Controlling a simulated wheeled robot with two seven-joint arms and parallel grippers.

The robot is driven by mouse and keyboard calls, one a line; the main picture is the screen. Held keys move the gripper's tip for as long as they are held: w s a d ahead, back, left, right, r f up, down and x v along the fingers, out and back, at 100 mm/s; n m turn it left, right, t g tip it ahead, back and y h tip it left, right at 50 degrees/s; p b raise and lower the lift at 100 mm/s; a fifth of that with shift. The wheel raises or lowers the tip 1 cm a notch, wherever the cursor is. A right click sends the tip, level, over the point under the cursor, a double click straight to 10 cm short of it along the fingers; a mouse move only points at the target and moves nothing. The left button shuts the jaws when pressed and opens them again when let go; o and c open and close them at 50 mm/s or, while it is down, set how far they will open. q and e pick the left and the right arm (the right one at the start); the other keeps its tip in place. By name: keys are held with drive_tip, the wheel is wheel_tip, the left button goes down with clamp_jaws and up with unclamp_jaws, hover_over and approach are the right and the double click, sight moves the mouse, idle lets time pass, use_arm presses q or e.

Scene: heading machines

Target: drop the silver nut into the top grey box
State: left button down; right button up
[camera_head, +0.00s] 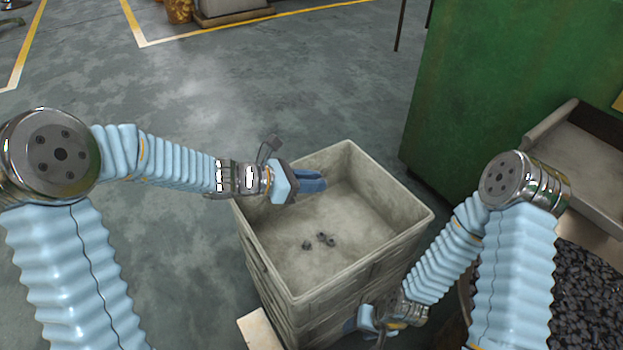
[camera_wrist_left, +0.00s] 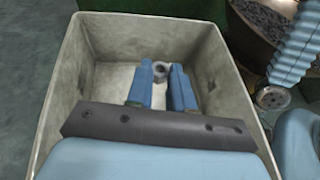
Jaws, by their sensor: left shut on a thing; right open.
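The top grey box (camera_head: 262,225) stands open on a stack at the centre of the head view; its wall also shows in the left wrist view (camera_wrist_left: 70,90). My left gripper (camera_head: 318,181) is over the box's inside near the back, its blue fingers pointing right. In the left wrist view, the silver nut (camera_wrist_left: 159,69) shows between the fingertips (camera_wrist_left: 158,78), and the fingers are shut on it. In the head view the held nut is hard to make out. My right gripper (camera_head: 366,327) is open, low beside the box's right front side, and partly hidden.
A green machine (camera_head: 500,90) with a grey chute (camera_head: 580,150) stands at the right. A bin of dark pieces (camera_head: 585,290) is at the lower right. Floor to the left is clear.

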use_arm(q)
drive_tip(key=c, duration=0.9)
unclamp_jaws()
drive_tip(key=p+v, duration=0.1)
drive_tip(key=v, duration=1.3)
